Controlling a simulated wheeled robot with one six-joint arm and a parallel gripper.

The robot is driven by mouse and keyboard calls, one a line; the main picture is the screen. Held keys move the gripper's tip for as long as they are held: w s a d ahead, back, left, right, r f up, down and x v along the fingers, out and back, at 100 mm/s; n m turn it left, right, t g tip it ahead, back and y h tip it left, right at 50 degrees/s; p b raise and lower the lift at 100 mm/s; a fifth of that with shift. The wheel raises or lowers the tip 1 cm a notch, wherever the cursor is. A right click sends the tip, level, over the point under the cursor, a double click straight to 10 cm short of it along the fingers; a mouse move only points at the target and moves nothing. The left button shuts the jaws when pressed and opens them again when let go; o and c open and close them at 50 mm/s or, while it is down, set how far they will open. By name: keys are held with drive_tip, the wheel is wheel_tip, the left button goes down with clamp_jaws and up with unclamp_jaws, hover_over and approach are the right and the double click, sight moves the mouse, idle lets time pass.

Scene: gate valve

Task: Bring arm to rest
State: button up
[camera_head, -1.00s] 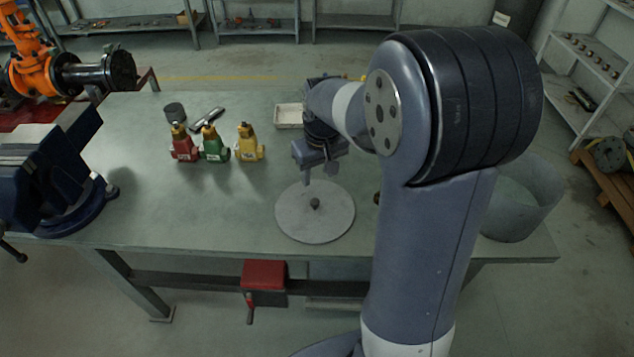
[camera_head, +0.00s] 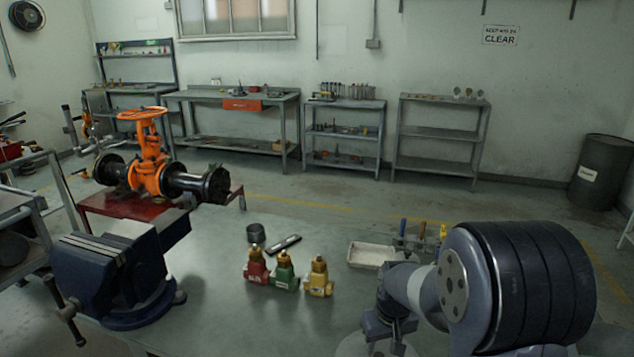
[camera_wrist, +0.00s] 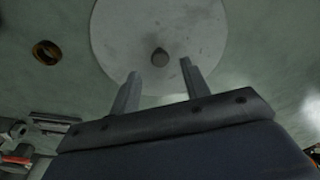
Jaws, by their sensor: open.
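My gripper (camera_head: 390,342) is at the bottom edge of the head view, low over the workbench (camera_head: 240,325), with its tips partly cut off. In the wrist view my gripper (camera_wrist: 160,70) shows two fingers spread apart with nothing between them. A pale round disc (camera_wrist: 120,35) with a small dark knob (camera_wrist: 160,57) lies on the bench just beyond the fingertips. In the head view only part of the disc shows below my arm. My arm is bent, with its large dark joint at the lower right.
Red (camera_head: 256,267), green (camera_head: 285,273) and yellow (camera_head: 319,279) small valves stand left of my arm. A white tray (camera_head: 368,256) lies behind it. A blue vise (camera_head: 110,275) is at the left. An orange gate valve (camera_head: 150,165) stands beyond. A brass ring (camera_wrist: 46,52) lies near the disc.

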sight(380, 356)
drive_tip(key=f, duration=0.5)
drive_tip(key=shift+w, duration=0.2)
drive_tip(key=shift+w+r, duration=0.15)
drive_tip(key=shift+r, duration=1.3)
